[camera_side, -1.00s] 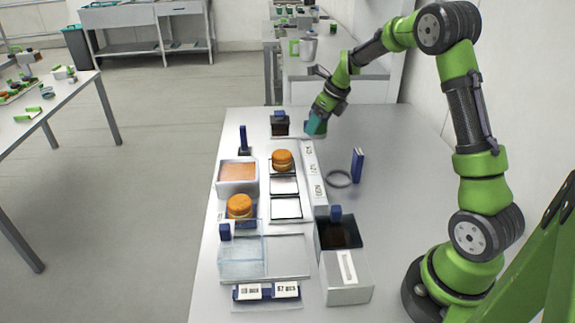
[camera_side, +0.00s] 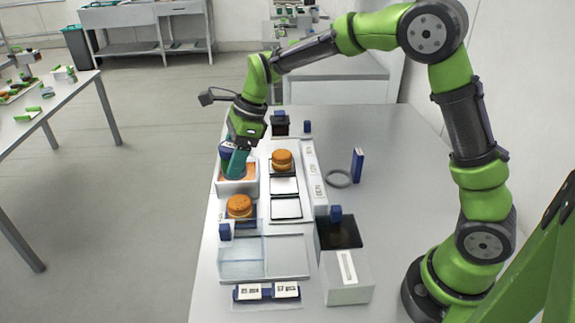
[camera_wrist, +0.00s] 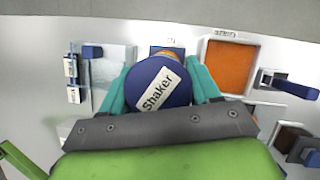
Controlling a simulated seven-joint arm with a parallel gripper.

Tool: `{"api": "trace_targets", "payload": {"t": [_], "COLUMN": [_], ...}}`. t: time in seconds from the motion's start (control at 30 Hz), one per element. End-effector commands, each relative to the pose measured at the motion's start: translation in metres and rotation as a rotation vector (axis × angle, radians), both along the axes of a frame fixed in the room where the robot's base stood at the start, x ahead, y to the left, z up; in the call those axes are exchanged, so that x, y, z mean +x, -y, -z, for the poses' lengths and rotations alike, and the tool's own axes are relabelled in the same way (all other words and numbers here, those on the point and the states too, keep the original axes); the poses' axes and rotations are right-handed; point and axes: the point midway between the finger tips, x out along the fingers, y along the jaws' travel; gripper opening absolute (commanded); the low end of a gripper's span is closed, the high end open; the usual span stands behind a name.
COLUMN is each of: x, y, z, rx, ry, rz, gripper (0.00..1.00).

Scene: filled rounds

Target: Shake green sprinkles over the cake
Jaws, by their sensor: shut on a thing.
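My gripper (camera_side: 236,164) has its teal fingers shut around a shaker. In the wrist view the shaker (camera_wrist: 180,90) shows a round dark blue top with a white "Shaker" label. In the side view the gripper is over the white tray with the orange fill. One round orange cake (camera_side: 239,206) sits on a blue base nearer the camera. Another orange cake (camera_side: 283,159) stands on the white rack to the right. In the wrist view, orange shows just behind the shaker's top. No green sprinkles can be made out.
The white tray (camera_side: 221,188) is partly hidden by my gripper. A clear box (camera_side: 240,258), a dark open bin (camera_side: 338,232) and a white box (camera_side: 346,278) stand nearer the camera. A grey ring (camera_side: 339,185) and blue upright block (camera_side: 357,165) lie right; the table's right side is mostly clear.

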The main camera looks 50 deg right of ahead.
Motion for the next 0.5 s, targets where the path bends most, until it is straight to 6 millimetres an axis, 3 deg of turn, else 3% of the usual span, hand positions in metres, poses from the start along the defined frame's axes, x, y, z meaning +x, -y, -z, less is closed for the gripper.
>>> {"api": "trace_targets", "payload": {"t": [0.5], "x": [0.0], "y": [0.001], "z": [0.035], "rx": [0.001], "ry": [-0.002], "rz": [0.005], "gripper": [0.28]}}
